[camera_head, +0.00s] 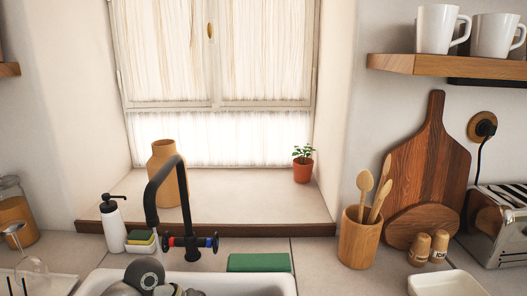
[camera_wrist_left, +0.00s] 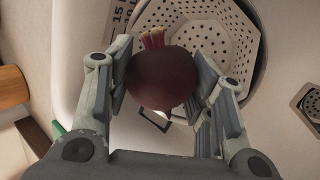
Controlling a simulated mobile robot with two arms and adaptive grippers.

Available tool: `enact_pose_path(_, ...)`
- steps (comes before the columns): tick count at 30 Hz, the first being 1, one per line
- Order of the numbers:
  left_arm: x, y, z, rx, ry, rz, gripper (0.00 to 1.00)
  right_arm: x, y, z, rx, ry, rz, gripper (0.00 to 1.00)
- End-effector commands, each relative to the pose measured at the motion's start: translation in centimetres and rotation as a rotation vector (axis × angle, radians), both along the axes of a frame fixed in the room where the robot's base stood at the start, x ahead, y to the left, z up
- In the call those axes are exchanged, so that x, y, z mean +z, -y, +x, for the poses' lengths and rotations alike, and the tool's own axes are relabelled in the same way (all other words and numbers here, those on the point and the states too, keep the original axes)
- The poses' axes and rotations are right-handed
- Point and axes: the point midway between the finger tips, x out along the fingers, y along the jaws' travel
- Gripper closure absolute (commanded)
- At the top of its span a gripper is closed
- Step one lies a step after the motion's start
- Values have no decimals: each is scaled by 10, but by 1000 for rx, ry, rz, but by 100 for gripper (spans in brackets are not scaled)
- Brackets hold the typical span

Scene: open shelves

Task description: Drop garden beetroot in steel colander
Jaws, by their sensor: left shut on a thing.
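The garden beetroot (camera_wrist_left: 160,80) is dark red and round, with cut reddish stalks pointing toward the top of the left wrist view. My left gripper (camera_wrist_left: 162,76) is shut on it, with one finger pad on each side. The steel colander (camera_wrist_left: 246,36), pale and full of holes, lies behind and beyond the beetroot in that view. The beetroot and fingers hide part of it. I cannot tell the exact gap between beetroot and colander. Neither beetroot nor colander can be made out in the head view. My right gripper is in neither view.
A white sink (camera_head: 240,281) is at the bottom of the head view, with a black tap (camera_head: 152,200) behind it. A drain (camera_wrist_left: 311,103) shows at the right of the wrist view. A soap bottle (camera_head: 113,222), green cloth (camera_head: 258,262) and utensil pot (camera_head: 359,240) stand around the sink.

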Motion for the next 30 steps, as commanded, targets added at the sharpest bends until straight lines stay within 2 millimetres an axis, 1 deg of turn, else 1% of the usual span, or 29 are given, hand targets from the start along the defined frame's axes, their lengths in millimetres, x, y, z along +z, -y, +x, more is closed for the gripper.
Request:
enact_pose_path(3,-11,0,0,1,-1,-2,76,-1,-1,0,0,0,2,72)
enact_pose_path(6,-17,0,0,2,0,-1,76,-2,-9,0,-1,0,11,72)
enact_pose_path(12,-19,0,0,1,2,-1,76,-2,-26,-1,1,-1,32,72)
enact_pose_path(16,-19,0,0,1,2,-1,76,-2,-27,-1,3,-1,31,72)
enact_pose_path(17,-19,0,0,1,2,-1,49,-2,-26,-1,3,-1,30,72)
enact_pose_path(22,-19,0,0,1,1,-1,27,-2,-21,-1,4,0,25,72)
enact_pose_path(30,-19,-1,0,1,1,0,26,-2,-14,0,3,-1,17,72)
